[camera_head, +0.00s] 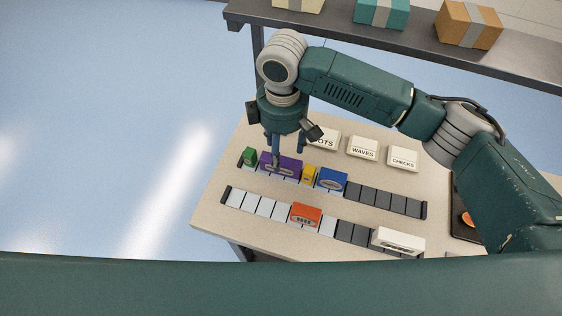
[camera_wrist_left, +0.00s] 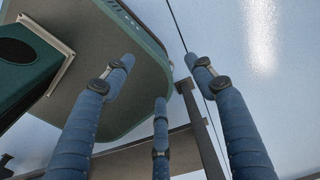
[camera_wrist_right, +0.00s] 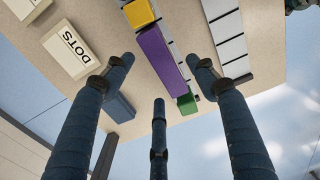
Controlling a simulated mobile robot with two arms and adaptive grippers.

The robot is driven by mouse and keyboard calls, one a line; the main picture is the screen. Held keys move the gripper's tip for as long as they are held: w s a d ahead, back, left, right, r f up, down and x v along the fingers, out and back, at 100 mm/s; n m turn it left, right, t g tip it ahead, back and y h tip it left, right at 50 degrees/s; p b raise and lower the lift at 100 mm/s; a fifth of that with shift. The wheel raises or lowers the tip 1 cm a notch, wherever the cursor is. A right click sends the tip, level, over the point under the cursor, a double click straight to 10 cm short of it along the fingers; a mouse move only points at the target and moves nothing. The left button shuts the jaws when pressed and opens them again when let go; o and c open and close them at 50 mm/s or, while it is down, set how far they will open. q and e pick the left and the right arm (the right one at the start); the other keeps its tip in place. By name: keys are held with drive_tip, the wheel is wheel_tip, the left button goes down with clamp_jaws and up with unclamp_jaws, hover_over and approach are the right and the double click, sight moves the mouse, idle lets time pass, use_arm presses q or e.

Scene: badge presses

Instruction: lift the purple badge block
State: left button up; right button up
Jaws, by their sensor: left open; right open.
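The purple badge block (camera_head: 283,161) is a long block on the back slotted rail, between a green block (camera_head: 248,156) and a yellow block (camera_head: 310,174). My right gripper (camera_head: 286,153) points down over it, open. One finger passes in front of the block in the head view; I cannot tell whether it touches. In the right wrist view, the purple block (camera_wrist_right: 160,58) runs between the spread fingers (camera_wrist_right: 160,76), with nothing gripped. My left gripper (camera_wrist_left: 160,74) shows only in the left wrist view, open and empty, away from the blocks.
A blue block (camera_head: 331,181) sits right of the yellow one. An orange block (camera_head: 306,213) and a white block (camera_head: 398,240) sit on the front rail (camera_head: 264,207). Signs stand behind, including WAVES (camera_head: 362,151) and CHECKS (camera_head: 403,159). Another blue object (camera_wrist_right: 120,107) is partly hidden near DOTS (camera_wrist_right: 72,46).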

sight(282, 157)
wheel_tip(282, 157, down, 4)
drive_tip(key=shift+r+p, duration=0.1)
drive_tip(key=shift+p, duration=0.6)
drive_tip(key=shift+f, duration=0.45)
drive_tip(key=c, duration=1.3)
use_arm(q)
drive_tip(key=shift+w+d+r, duration=0.15)
drive_tip(key=shift+w+r, duration=0.75)
drive_tip(key=shift+w, duration=0.1)
use_arm(e)
drive_tip(key=shift+o, duration=0.2)
use_arm(q)
drive_tip(key=shift+w, duration=0.15)
